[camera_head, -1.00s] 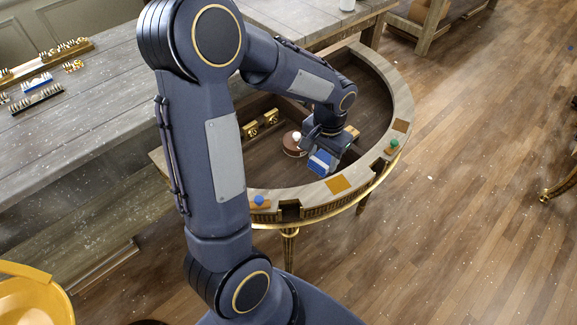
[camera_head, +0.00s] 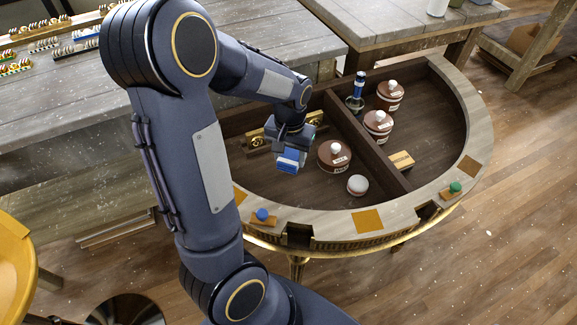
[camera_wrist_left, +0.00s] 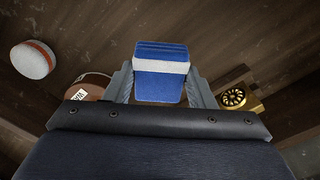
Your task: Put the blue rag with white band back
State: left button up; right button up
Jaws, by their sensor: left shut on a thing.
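The blue rag with white band (camera_head: 289,160) is a folded blue block with a white stripe. My left gripper (camera_head: 286,148) is shut on it over the left compartment of the half-round console (camera_head: 367,221). In the left wrist view the rag (camera_wrist_left: 161,85) sits between the two grey fingers of the gripper (camera_wrist_left: 160,84), with dark wood behind it. Whether the rag touches the compartment floor cannot be told. My right gripper is not in view.
A brown labelled jar (camera_head: 334,158) and a white-topped round container (camera_head: 357,185) stand right of the rag. A brass-wheeled piece (camera_head: 257,141) is behind left. A dark divider (camera_head: 368,145) separates the right compartment, which holds more jars (camera_head: 378,125) and a wooden block (camera_head: 401,161).

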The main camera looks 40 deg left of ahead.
aim_at(290, 165)
pick_arm(q)
jog(key=shift+f, duration=2.15)
jog(key=shift+f+b, duration=0.1)
jog(key=shift+b, duration=0.25)
jog(key=shift+f, duration=0.15)
jog(key=o, duration=1)
